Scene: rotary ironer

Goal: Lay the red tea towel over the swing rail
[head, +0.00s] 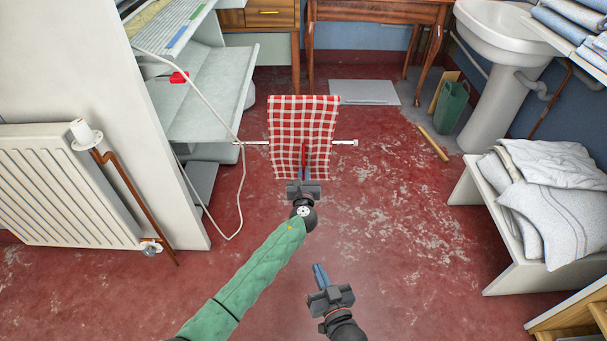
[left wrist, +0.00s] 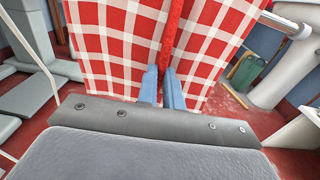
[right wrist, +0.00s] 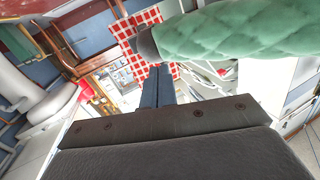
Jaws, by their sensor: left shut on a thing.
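The red-and-white checked tea towel (head: 290,118) spreads across the middle of the pale swing rail (head: 345,142), whose ends stick out on both sides. Part of the towel shows beyond the rail and part on my side; I cannot tell how it rests on the rail. My left gripper (head: 305,172) is shut on a gathered fold of the towel at its near side. In the left wrist view the fold (left wrist: 171,40) stands between the blue fingers, and the rail's end (left wrist: 298,30) shows at upper right. My right gripper (head: 320,273) is shut and empty, lower and nearer.
A white shelved unit (head: 210,95) with a loose white cable (head: 242,190) stands left of the rail, beside a radiator (head: 50,180). A low white bench (head: 490,195) with folded linen is at right, below a basin (head: 500,35).

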